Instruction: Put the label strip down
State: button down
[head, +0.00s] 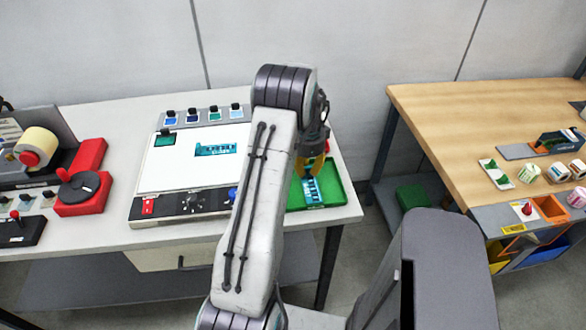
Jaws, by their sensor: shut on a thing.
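The label strip (311,190) is a small teal and white piece. It shows just below the yellow fingers of my gripper (309,169), within the outline of the green tray (335,188) at the right end of the white table. My gripper points down and is shut on the strip. My arm partly covers the gripper and the tray's left side. I cannot tell whether the strip touches the tray floor.
A machine with a white panel (170,174) stands left of the tray, with coloured buttons behind it. A red-and-black rotary unit (83,192) is farther left. A wooden-topped bench (440,110) with label rolls stands at right, beyond a floor gap.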

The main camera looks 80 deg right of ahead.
jog(key=shift+s+f, duration=0.1)
jog(key=shift+f, duration=0.15)
dwell(0.3)
jog(key=c, duration=1.2)
grip_release()
jog(key=shift+r, duration=0.15)
notch_tip(320, 180, up, 12)
jog(key=b, duration=0.5)
